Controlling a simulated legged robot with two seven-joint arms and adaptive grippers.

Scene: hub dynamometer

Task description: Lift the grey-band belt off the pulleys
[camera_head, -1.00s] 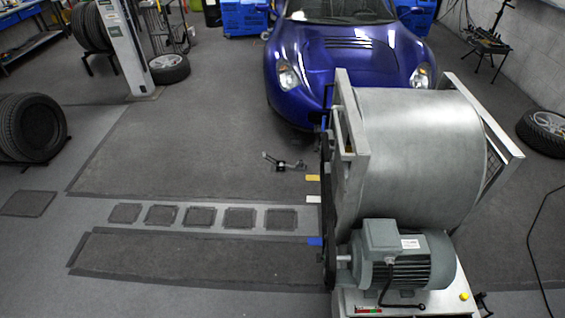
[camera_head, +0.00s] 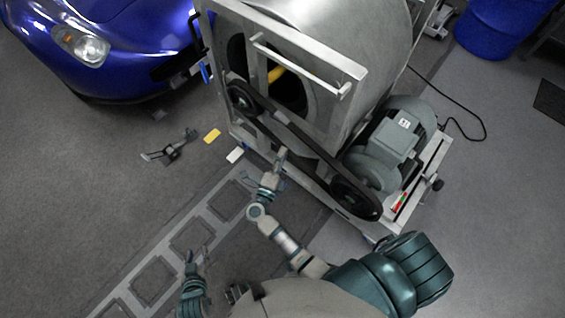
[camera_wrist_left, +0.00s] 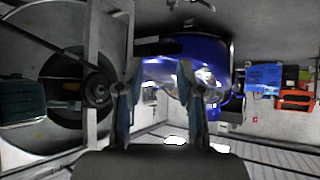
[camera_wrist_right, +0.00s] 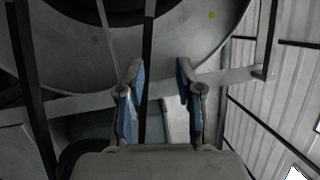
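A black belt (camera_head: 298,136) runs around a small upper pulley (camera_head: 243,96) and a larger lower pulley (camera_head: 354,196) on the side of the dynamometer. I cannot make out a grey band on it. My right gripper (camera_head: 281,158) is at the near belt run, about midway between the pulleys. In the right wrist view its fingers (camera_wrist_right: 156,78) are open, and one black belt run (camera_wrist_right: 148,45) passes between them, nearer the left finger. My left gripper (camera_head: 197,258) is open and empty above the floor, away from the belt. The left wrist view shows the upper pulley (camera_wrist_left: 98,88).
The big steel drum (camera_head: 330,25), its frame and rail (camera_head: 300,62), and the motor (camera_head: 395,130) stand beside the belt. Yellow (camera_head: 212,136) and white (camera_head: 235,155) floor markers and a small stand (camera_head: 172,150) lie left. A blue car (camera_head: 110,45) is behind.

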